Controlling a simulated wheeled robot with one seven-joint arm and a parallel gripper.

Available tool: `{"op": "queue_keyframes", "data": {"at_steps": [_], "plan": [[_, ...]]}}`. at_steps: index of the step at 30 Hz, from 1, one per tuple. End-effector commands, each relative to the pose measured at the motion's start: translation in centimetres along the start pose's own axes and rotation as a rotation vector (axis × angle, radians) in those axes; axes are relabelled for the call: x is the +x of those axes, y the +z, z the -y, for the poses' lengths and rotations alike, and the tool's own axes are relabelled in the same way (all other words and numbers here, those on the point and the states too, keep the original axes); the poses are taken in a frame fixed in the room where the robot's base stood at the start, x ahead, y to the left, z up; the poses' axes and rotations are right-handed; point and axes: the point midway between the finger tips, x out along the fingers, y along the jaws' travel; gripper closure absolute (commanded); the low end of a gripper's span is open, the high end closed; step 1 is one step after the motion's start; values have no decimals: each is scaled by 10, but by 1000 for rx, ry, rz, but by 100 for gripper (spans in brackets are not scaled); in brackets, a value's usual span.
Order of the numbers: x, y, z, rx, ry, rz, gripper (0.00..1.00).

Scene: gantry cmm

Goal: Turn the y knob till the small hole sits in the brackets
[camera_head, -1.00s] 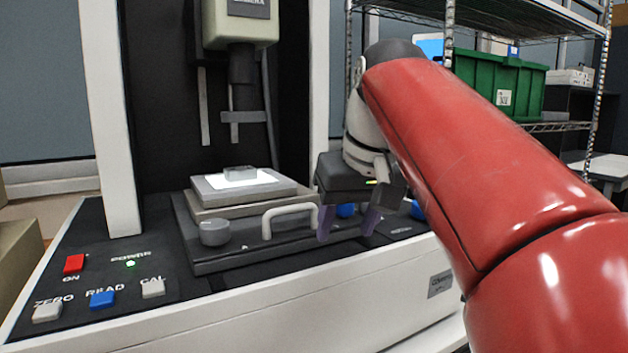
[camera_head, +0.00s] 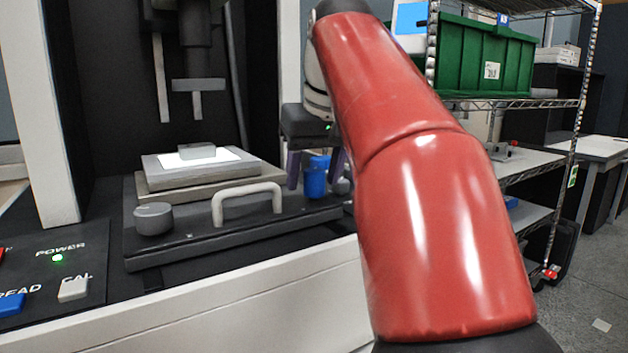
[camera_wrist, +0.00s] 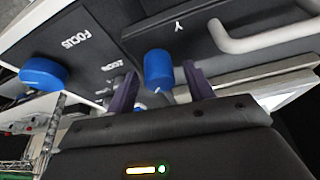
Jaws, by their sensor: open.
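A blue knob (camera_head: 315,180) stands at the right end of the dark stage base, right of the pale handle. I take it for the y knob, as a "Y" is printed near it in the wrist view, where the knob (camera_wrist: 158,68) also shows. My gripper (camera_head: 317,170) is open, its purple fingers on either side of this knob. In the wrist view, my gripper (camera_wrist: 160,80) has the knob between its fingertips, with gaps visible on both sides. A small block (camera_head: 197,151) lies on the white lit plate (camera_head: 228,157). Neither hole nor brackets can be made out.
The pale handle (camera_head: 248,198) stands close left of the knob. A grey knob (camera_head: 153,218) is at the stage's left front. Another blue knob (camera_wrist: 43,72) is by "FOCUS". A wire shelf with a green bin (camera_head: 485,58) stands right. A blue panel (camera_head: 410,18) is partly hidden.

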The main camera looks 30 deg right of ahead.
Motion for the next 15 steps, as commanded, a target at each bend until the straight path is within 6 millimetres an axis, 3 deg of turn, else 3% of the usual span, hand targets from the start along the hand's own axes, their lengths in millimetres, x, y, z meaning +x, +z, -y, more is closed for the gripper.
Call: {"op": "queue_keyframes", "data": {"at_steps": [9, 15], "plan": [[4, 0, 0, 0, 0, -1, 48], [4, 0, 0, 0, 0, -1, 73]]}}
